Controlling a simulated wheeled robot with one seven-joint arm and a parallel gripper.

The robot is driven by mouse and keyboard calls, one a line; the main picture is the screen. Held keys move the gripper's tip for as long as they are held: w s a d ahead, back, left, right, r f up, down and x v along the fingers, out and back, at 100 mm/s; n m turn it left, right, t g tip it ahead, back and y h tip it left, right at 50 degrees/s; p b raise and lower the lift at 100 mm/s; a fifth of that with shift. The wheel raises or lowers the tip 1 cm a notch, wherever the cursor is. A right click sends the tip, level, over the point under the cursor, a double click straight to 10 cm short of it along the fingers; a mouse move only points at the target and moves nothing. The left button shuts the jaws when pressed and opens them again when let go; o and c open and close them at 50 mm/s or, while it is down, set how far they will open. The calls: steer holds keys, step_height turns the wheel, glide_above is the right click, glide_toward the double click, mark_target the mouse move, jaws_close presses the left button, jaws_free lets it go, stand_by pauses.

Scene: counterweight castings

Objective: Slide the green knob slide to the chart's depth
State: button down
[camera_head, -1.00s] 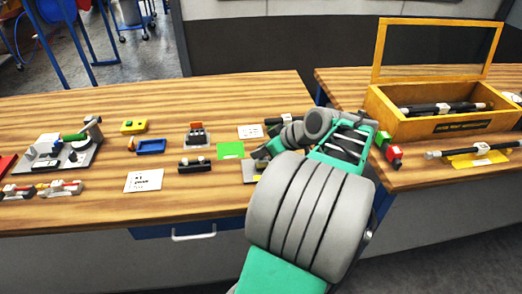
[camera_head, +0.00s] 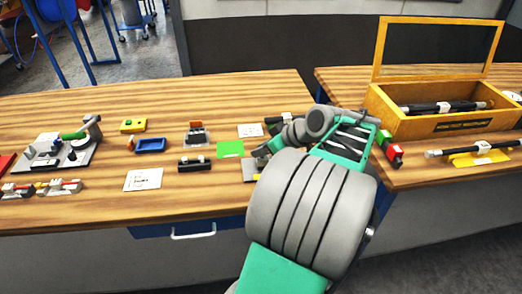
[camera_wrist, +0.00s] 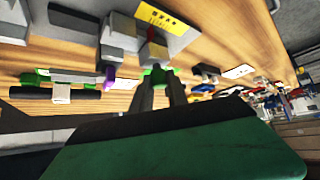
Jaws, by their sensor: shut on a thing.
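In the wrist view, my gripper (camera_wrist: 160,92) has its two fingers closed around a small green knob (camera_wrist: 156,75). The knob is on a grey fixture (camera_wrist: 125,38) with a yellow label (camera_wrist: 168,20) and a red part beside the knob's slide. A purple knob (camera_wrist: 109,76) sits left of the fingers, apart from them. In the head view, my arm covers most of the fixture; a grey edge (camera_head: 249,171) shows.
A green square (camera_head: 230,149) and a black block (camera_head: 194,165) lie left of the fixture. A blue tray (camera_head: 150,146) and a grey device with a green handle (camera_head: 72,146) are farther left. An open wooden box (camera_head: 408,127) stands on the right-hand bench.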

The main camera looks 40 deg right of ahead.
steer(key=c, duration=1.3)
jaws_free()
steer(key=v, duration=0.7)
steer(key=shift+s+r, duration=0.25)
steer(key=shift+s, duration=0.1)
